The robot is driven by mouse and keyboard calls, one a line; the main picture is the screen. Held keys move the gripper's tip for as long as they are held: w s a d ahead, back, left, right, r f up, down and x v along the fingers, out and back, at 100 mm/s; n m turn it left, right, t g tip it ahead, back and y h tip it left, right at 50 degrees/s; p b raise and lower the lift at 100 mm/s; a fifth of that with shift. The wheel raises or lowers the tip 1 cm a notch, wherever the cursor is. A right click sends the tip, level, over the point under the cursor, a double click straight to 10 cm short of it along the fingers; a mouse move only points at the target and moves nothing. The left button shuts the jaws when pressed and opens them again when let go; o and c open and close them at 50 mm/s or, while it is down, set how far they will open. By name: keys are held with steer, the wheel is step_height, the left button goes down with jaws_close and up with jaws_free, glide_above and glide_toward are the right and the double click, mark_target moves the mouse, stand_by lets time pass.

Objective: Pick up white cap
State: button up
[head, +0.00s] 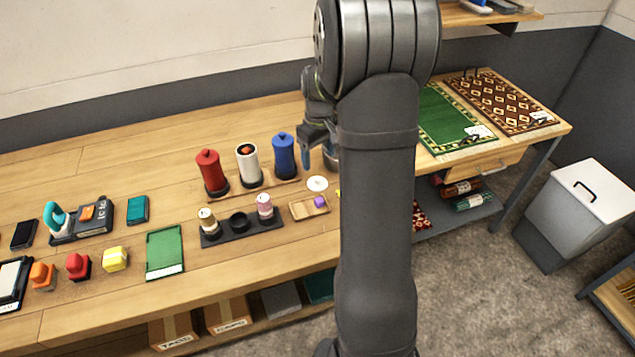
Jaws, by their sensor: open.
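A round white cap (317,183) lies flat on the wooden table, just left of my arm. A white canister (248,167) stands to its left between a red canister (209,172) and a blue canister (284,157). The red and blue ones have lids with knobs. The white one has no such lid, and something orange shows in its top. My gripper (318,160) is open, pointing down beside the blue canister and above and behind the cap in the picture. My arm hides part of it. I see nothing held in it.
A small wooden tray (299,211) with a purple block sits just in front of the cap. A dark holder (215,238) with spools is to its left. A green pad (165,252) lies farther left. My arm hides the table to the right.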

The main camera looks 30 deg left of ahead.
mark_target(318, 178)
steer(key=f, duration=0.8)
steer(key=shift+a+f, duration=0.2)
steer(key=shift+s+d+f, duration=0.1)
jaws_close()
